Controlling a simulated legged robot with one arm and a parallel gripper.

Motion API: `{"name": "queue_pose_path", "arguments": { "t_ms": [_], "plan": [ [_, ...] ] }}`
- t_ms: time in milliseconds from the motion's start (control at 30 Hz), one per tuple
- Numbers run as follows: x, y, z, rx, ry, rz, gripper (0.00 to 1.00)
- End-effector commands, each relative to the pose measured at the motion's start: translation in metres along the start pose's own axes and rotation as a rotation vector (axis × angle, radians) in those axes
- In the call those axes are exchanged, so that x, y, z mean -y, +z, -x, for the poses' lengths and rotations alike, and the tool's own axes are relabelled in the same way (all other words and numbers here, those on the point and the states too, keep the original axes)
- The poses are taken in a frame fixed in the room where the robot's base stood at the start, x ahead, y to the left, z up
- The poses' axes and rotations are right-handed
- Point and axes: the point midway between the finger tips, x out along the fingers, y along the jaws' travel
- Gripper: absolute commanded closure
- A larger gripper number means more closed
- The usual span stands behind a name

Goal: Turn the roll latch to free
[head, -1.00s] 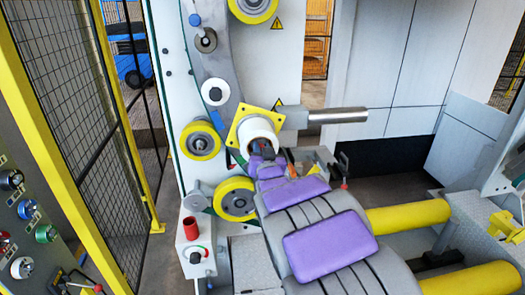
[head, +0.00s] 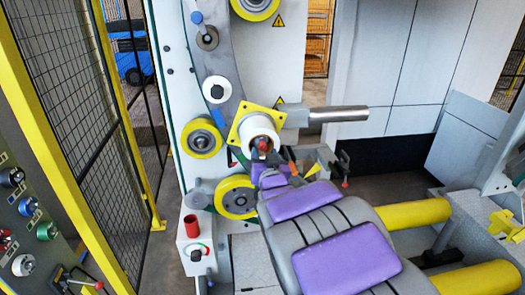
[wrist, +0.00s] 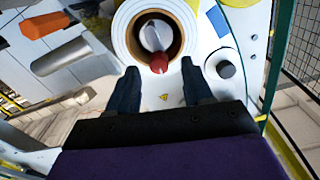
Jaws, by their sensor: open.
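The roll (head: 259,124), white with a yellow square plate behind it, sits on the machine's front panel. Inside its brown core is the latch, a pale grey lever (wrist: 156,34) with a red knob (wrist: 159,63) at its end, pointing down in the wrist view. The red knob also shows at the roll's mouth in the head view (head: 262,145). My gripper (wrist: 160,68) is open, its two dark fingers on either side of the knob in the picture. I see no contact with it. The depth gap is hard to tell. In the head view my arm mostly hides the fingers.
A grey metal bar (head: 338,114) sticks out right of the roll. Yellow rollers (head: 201,139) (head: 236,197) sit left of and below the roll. A small box with a red top (head: 194,238) stands lower left, and a mesh fence (head: 65,80) runs along the left.

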Motion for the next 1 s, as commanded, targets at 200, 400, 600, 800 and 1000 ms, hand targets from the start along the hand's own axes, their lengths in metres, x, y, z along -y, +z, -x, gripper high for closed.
{"name": "queue_pose_path", "arguments": {
  "t_ms": [200, 400, 600, 800, 1000],
  "plan": [
    [0.001, 0.0, 0.04, 0.0, -0.001, -0.001, 0.49],
    [0.002, 0.0, 0.075, -0.002, -0.002, 0.0, 0.49],
    [0.002, 0.004, 0.092, -0.006, -0.002, 0.001, 0.49],
    [0.002, 0.005, 0.11, -0.004, -0.003, 0.001, 0.49],
    [0.002, 0.004, 0.124, -0.002, -0.002, 0.002, 0.49]
  ]
}}
